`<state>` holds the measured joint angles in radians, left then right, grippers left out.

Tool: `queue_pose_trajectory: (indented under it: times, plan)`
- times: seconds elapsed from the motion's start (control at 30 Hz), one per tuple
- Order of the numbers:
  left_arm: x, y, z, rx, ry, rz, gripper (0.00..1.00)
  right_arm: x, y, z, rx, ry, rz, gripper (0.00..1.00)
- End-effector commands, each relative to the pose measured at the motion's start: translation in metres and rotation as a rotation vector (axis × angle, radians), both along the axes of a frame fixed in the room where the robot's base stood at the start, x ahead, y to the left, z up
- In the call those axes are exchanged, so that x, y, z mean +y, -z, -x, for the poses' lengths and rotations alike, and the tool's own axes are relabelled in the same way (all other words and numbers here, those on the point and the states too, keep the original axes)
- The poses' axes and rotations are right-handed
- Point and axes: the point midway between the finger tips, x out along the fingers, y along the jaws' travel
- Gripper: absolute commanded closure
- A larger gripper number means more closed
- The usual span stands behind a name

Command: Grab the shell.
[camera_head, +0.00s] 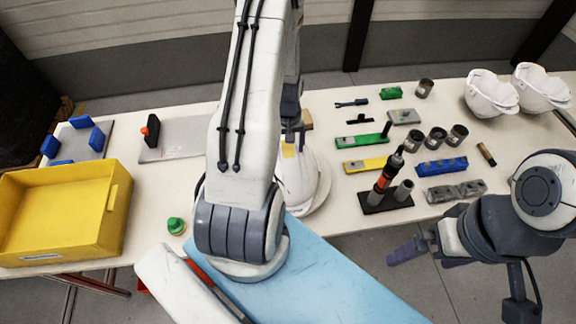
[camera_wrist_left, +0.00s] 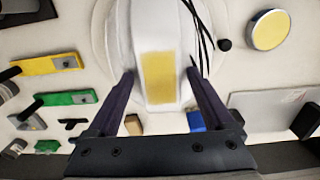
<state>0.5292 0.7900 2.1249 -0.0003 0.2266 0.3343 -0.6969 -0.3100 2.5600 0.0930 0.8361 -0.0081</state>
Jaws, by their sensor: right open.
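A white helmet shell (camera_head: 306,182) with a yellow patch sits on the table, partly hidden behind my left arm in the head view. In the left wrist view the shell (camera_wrist_left: 158,80) fills the top middle, its yellow patch facing me. My left gripper (camera_wrist_left: 159,73) has its two dark fingers apart, one on each side of the shell's middle band. I cannot tell whether they touch it. In the head view its fingertips are mostly hidden. My right gripper (camera_head: 425,253) is open and empty, in front of the table's near edge. Two more white shells, a left one (camera_head: 488,94) and a right one (camera_head: 540,88), stand at the back right.
A yellow bin (camera_head: 120,205) stands at the left. A green-capped item (camera_head: 176,226) is near the front edge. Colored blocks, dark cups and a red-black screwdriver (camera_head: 386,172) in a stand lie right of the shell. A light blue surface (camera_head: 330,285) lies in front.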

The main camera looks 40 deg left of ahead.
Motion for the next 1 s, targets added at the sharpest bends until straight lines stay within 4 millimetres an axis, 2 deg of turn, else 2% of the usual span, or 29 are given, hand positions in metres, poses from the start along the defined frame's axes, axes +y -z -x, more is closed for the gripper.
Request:
queue_pose_trajectory:
  times: [0.03,0.1,0.2,0.63,1.0]
  plan:
    - [0.0,0.0,0.0,0.0,0.0,0.0,0.38,0.0,0.0,0.0,0.0,0.0,0.0,0.0]
    - [0.0,0.0,0.0,0.0,0.0,0.0,0.65,0.0,0.0,0.0,0.0,0.0,0.0,0.0]
    - [0.0,0.0,0.0,0.001,0.0,0.001,1.0,0.0,0.0,0.0,0.0,0.0,0.0,0.0]
    - [0.0,-0.002,0.0,0.001,0.0,0.001,1.0,0.0,0.002,0.0,0.0,0.0,0.0,0.0]
    - [0.001,-0.027,-0.001,-0.005,0.0,-0.002,1.0,0.0,0.014,0.0,0.0,0.002,0.0,0.0]
